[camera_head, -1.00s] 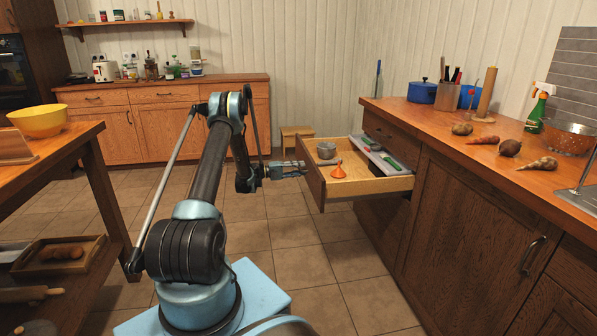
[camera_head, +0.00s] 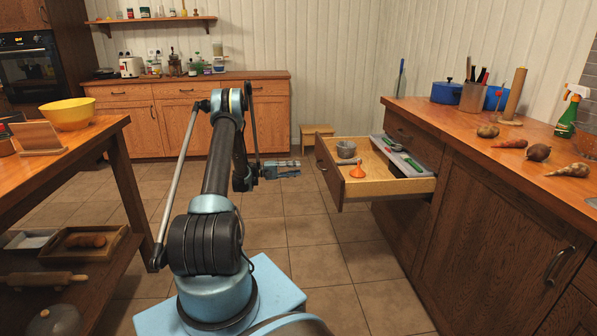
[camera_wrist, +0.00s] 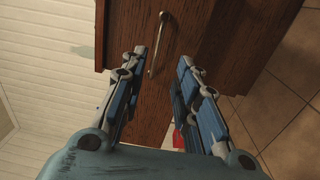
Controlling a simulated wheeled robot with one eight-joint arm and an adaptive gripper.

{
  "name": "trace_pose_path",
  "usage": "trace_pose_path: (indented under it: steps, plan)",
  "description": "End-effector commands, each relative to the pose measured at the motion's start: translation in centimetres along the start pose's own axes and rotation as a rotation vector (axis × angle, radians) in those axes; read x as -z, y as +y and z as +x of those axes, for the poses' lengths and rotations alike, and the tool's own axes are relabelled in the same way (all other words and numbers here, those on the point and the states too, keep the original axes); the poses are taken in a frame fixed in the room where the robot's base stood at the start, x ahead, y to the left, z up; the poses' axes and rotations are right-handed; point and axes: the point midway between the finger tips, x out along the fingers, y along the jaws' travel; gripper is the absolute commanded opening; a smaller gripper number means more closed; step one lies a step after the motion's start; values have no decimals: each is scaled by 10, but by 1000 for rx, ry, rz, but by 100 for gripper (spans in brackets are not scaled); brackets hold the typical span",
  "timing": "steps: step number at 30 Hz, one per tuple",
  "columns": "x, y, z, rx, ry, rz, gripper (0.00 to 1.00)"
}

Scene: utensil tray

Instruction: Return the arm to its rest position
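My gripper (camera_head: 298,169) hangs at the end of my bent arm, just left of the open drawer (camera_head: 390,187) and apart from its front. In the wrist view my gripper (camera_wrist: 164,62) has its two blue-grey fingers spread, with nothing held between them. The wooden drawer front with its metal handle (camera_wrist: 159,45) lies beyond the fingertips. The drawer holds a grey cup (camera_head: 346,149), an orange funnel (camera_head: 357,171) and a grey utensil tray (camera_head: 404,166) with a green-handled item.
The right counter (camera_head: 455,122) carries pots, vegetables and a spray bottle. A table (camera_head: 97,135) with a yellow bowl (camera_head: 68,113) stands at left. A small stool (camera_head: 317,130) stands behind the drawer.

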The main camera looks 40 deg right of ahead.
Motion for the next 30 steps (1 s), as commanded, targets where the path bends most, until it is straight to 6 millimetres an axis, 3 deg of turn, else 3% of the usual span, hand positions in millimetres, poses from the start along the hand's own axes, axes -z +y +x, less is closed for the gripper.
trace_pose_path:
  steps: [19,23,30]
  plan:
    - [1,4,-4,7,5,0,29]
    - [2,21,-14,40,22,1,29]
    - [1,70,-47,152,75,0,29]
